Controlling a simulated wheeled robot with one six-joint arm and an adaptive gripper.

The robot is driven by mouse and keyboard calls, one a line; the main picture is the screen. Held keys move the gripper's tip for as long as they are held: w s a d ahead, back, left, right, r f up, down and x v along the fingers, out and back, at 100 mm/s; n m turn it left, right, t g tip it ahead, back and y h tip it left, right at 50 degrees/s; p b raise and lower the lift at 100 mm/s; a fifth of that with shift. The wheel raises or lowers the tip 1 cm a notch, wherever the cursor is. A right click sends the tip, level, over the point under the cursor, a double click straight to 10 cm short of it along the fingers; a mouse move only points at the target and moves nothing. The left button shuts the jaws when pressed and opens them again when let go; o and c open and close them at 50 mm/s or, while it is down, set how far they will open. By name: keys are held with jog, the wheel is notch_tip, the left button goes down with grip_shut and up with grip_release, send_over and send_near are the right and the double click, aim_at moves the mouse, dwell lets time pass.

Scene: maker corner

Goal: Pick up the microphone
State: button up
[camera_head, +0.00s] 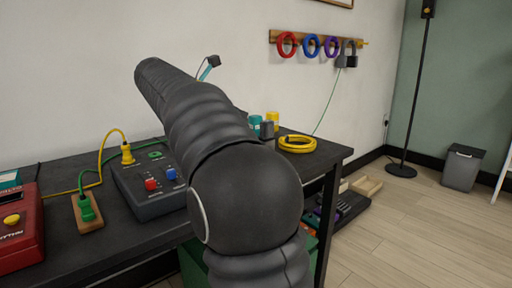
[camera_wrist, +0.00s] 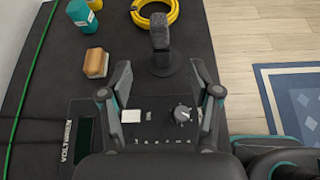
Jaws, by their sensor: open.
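The microphone (camera_wrist: 161,38) is dark grey and stands upright on a round black base on the dark table. In the wrist view it is at top centre, with its base just beyond the fingertips. My gripper (camera_wrist: 160,70) is open and empty, one finger on each side, pointing towards the microphone. In the head view a small dark grey piece, likely the microphone head (camera_head: 267,130), shows beside my arm. My arm hides the rest of it and my gripper there.
A dark Voltgreen device (camera_wrist: 84,145) with a knob lies under my gripper. A brown-topped block (camera_wrist: 95,63), a teal jar (camera_wrist: 82,17) and a yellow cable coil (camera_wrist: 155,12) are near the microphone. A control box (camera_head: 150,190) is further left. Open floor lies right of the table.

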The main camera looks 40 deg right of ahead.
aim_at(265, 121)
jog(key=b+x, duration=0.1)
jog(key=x, duration=0.3)
jog(key=r+x, duration=0.1)
jog(key=x, duration=0.4)
jog(key=b+x, duration=0.1)
jog(key=x, duration=0.4)
jog(key=shift+w+d+r+b, duration=0.1)
jog(key=shift+d+b, duration=0.25)
jog(key=shift+d, duration=0.1)
jog(key=shift+n, duration=0.3)
grip_shut()
jog(key=shift+r, duration=0.1)
